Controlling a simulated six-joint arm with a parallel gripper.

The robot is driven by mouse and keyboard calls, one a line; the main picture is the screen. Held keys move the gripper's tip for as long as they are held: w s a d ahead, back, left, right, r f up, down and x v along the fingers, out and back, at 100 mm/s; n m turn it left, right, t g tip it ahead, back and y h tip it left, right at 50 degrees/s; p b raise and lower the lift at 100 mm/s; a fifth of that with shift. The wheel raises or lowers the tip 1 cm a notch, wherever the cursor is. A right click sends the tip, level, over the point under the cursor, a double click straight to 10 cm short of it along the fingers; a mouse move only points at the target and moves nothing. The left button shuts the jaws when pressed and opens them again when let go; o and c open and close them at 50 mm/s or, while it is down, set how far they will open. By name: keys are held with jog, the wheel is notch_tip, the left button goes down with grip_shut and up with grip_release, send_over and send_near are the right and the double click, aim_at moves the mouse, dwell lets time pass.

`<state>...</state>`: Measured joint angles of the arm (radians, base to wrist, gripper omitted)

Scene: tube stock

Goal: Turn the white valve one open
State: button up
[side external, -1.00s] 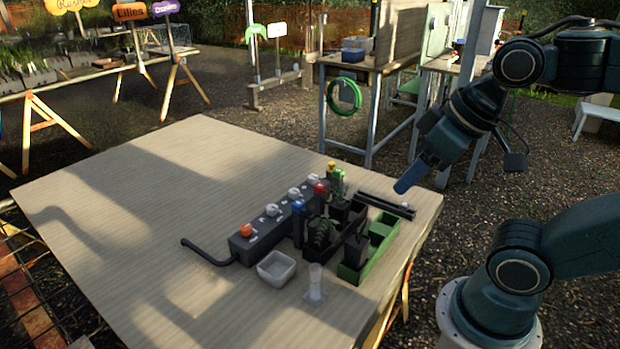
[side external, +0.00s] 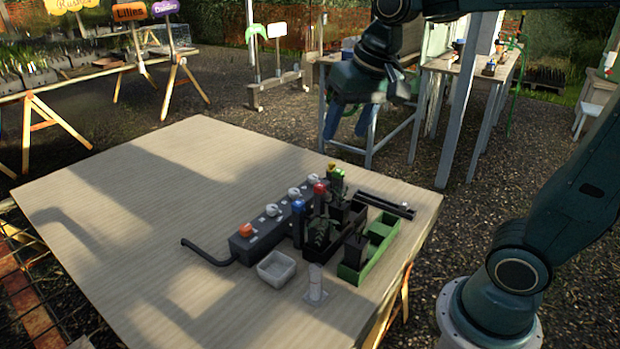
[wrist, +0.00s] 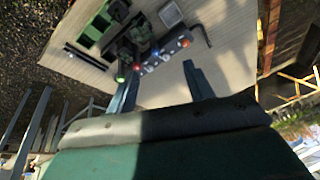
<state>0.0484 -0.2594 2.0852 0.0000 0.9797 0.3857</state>
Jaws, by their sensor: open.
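A dark manifold block (side external: 253,243) lies on the table with a row of knobs on top. An orange knob (side external: 246,230) is at its near end. White valve knobs stand behind it: a near one (side external: 272,210), a middle one (side external: 294,193) and a far one (side external: 312,180). I cannot tell which is valve one, nor how far any is turned. The manifold also shows in the wrist view, with its orange knob (wrist: 185,42). My gripper (side external: 350,121) is open and empty, high above and beyond the table. Its fingers show apart in the wrist view (wrist: 158,88).
Beside the manifold stand blue-topped (side external: 298,206) and red-topped (side external: 319,188) items, dark plants and a green tray (side external: 376,257). A white dish (side external: 276,268) and a clear cylinder (side external: 315,285) are in front. The table's left half (side external: 130,220) is clear.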

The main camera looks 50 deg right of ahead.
jog(key=w+d+f+m+g, duration=0.1)
jog(key=w+d+f+m, duration=0.15)
jog(key=w, duration=0.55)
jog(key=m+g, duration=0.3)
jog(key=m, duration=0.5)
send_over(272, 207)
notch_tip(272, 207, down, 16)
jog(key=f, duration=0.1)
jog(key=shift+r, duration=0.25)
notch_tip(272, 207, down, 14)
jog(key=shift+r, duration=0.1)
jog(key=shift+c, duration=0.4)
jog(key=c, duration=0.9)
